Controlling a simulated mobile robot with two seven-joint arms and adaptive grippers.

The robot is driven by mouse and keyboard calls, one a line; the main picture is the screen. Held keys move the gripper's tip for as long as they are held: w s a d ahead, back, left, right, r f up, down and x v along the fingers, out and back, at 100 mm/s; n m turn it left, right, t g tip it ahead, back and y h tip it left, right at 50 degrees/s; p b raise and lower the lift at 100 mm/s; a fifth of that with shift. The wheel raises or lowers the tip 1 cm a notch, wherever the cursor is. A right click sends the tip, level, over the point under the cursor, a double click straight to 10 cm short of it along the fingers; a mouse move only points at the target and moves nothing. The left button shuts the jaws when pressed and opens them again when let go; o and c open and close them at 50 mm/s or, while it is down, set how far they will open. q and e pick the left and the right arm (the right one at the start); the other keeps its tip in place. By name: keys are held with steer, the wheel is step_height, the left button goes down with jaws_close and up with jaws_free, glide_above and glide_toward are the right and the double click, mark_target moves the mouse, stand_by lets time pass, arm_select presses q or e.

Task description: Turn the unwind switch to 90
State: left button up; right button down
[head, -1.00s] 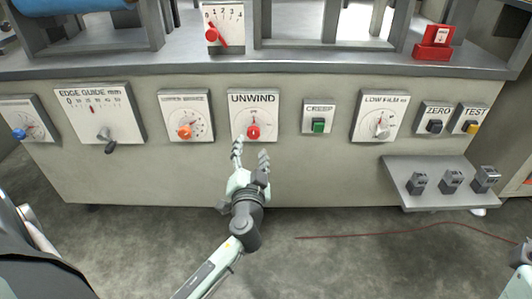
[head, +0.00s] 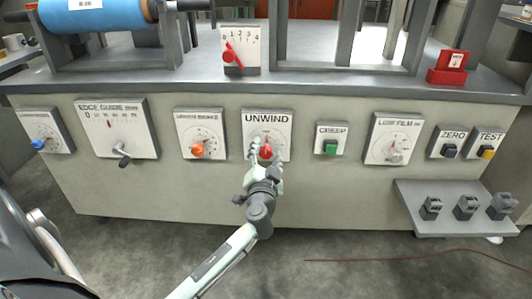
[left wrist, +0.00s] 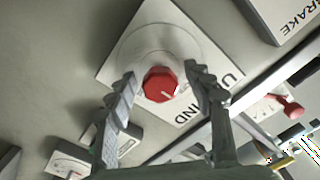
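The unwind switch is a red knob (head: 266,152) on a white plate labelled UNWIND (head: 267,117), on the front of the grey machine. My left gripper (head: 266,148) is right in front of this plate. In the left wrist view the red knob (left wrist: 160,85) has a pale pointer mark, and a round dial surrounds it. There the open fingers of my left gripper (left wrist: 161,85) stand on either side of the knob, with gaps visible between them and it. The knob's exact reading is too small to tell. My right gripper is not in view.
An orange knob (head: 197,150) is on the plate to the left, and a green CREEP button (head: 330,147) is to the right. A LOW FILM dial (head: 394,155) lies further right. A shelf (head: 450,225) with several grey blocks juts out at lower right.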

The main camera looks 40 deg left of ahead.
arm_select(q)
steer(key=c, duration=1.1)
